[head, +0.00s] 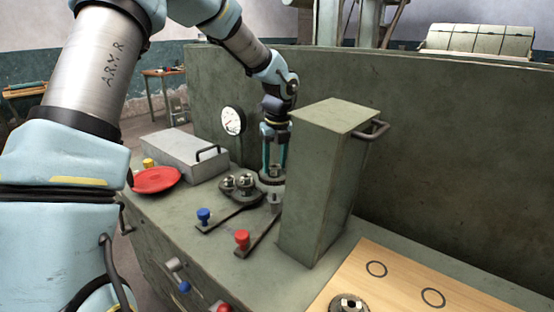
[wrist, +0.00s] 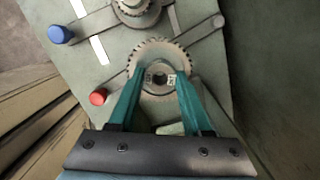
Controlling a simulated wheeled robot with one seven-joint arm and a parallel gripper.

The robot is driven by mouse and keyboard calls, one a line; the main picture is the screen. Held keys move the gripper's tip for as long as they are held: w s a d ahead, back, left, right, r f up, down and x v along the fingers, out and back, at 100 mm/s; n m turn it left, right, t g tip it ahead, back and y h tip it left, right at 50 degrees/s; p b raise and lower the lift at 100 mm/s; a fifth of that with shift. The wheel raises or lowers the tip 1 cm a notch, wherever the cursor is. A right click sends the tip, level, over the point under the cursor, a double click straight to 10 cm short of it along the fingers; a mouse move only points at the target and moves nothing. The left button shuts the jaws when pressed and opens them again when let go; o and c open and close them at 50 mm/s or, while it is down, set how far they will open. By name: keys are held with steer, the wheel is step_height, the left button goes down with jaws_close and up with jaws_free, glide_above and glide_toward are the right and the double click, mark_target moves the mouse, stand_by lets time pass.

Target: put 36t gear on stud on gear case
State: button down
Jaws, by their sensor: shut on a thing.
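My gripper (head: 273,168) is shut on a toothed metal gear, held flat. In the wrist view the gear (wrist: 160,54) sits between the teal fingertips, with a dark centre hole and small labels too small to read surely. In the head view it is partly hidden by the fingers and the tall box. A metal stud (head: 275,201) stands upright just below the gear; whether they touch I cannot tell. Other gears (head: 239,183) sit on the gear case to the left and also show in the wrist view (wrist: 137,10).
A tall green box (head: 317,190) with a side handle stands close right of my gripper. A blue knob (head: 204,216) and red knob (head: 242,239) end two slotted arms. A red dish (head: 156,180) and grey box (head: 184,153) are left. A wooden board (head: 400,284) lies front right.

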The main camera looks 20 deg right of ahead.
mark_target(274, 175)
steer(key=shift+f+b, duration=1.95)
steer(key=shift+b, duration=0.25)
steer(key=shift+f+p, duration=0.2)
steer(key=shift+p, duration=0.55)
steer(key=shift+f, duration=1.35)
stand_by(1.2)
jaws_free()
steer(key=shift+f, duration=0.1)
stand_by(0.4)
steer(key=shift+p, duration=0.3)
step_height(274, 175, up, 9)
steer(key=p, duration=0.8)
steer(key=shift+f, duration=0.15)
